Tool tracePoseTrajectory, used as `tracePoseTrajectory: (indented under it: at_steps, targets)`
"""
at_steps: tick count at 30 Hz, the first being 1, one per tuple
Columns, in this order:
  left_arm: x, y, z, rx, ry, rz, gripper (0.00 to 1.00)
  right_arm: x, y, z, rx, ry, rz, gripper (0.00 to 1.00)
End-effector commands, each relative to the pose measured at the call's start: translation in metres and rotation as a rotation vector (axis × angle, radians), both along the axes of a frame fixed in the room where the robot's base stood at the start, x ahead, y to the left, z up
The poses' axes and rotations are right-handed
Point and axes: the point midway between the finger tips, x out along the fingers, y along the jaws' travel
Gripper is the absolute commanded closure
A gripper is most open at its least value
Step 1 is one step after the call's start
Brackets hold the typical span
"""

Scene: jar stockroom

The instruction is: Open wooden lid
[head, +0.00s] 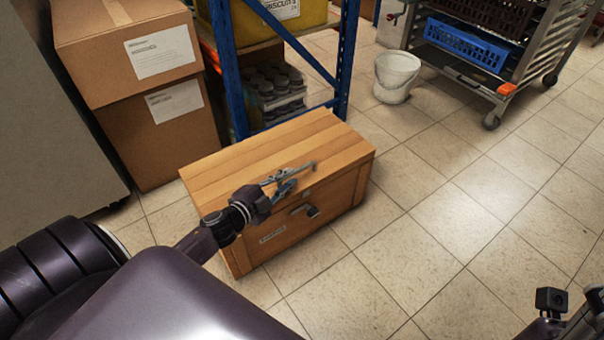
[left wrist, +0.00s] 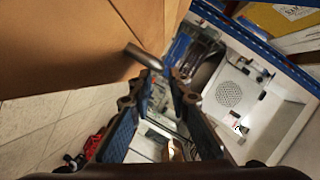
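A wooden chest (head: 300,222) stands on the tiled floor, its plank lid (head: 265,150) lying shut on top. A dark metal handle (head: 306,210) sticks out from its front face. My left gripper (head: 302,176) is over the lid's front edge in the head view, fingers apart and nothing seen between them. In the left wrist view the fingertips (left wrist: 166,76) are apart, close to a grey metal bar (left wrist: 144,56) that projects from a brown wooden surface (left wrist: 80,40). Whether they touch it I cannot tell. Part of my right gripper shows at the lower right; its fingertips are unclear.
Stacked cardboard boxes (head: 140,110) and a blue shelf rack (head: 228,70) with jars (head: 272,88) stand behind the chest. A white bucket (head: 396,76) and a metal trolley (head: 470,76) with a blue crate (head: 466,44) are at the back right. The floor (head: 450,210) right of the chest is clear.

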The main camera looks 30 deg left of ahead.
Motion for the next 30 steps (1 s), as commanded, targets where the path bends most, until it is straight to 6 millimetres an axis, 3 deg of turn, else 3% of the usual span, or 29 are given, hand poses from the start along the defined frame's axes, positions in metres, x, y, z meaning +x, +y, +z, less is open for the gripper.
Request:
tracePoseTrajectory:
  at_steps: [6, 12, 22, 27, 30]
  targets:
    - [0.035, -0.002, -0.009, 0.001, -0.002, 0.000, 0.83, 0.001, 0.000, -0.014, -0.002, -0.004, 0.000, 0.55]
    - [0.052, -0.004, -0.012, -0.001, -0.001, 0.001, 0.83, 0.003, 0.001, -0.008, -0.005, -0.029, -0.002, 0.55]
    - [0.055, -0.004, -0.012, -0.001, 0.000, 0.000, 0.83, 0.003, 0.002, -0.006, -0.006, -0.036, -0.001, 0.55]
    - [0.054, -0.004, -0.012, -0.001, 0.000, 0.000, 1.00, 0.003, 0.002, -0.006, -0.006, -0.036, -0.001, 0.55]
    - [0.054, -0.004, -0.012, -0.001, 0.000, 0.000, 1.00, 0.003, 0.002, -0.006, -0.006, -0.035, -0.001, 0.55]
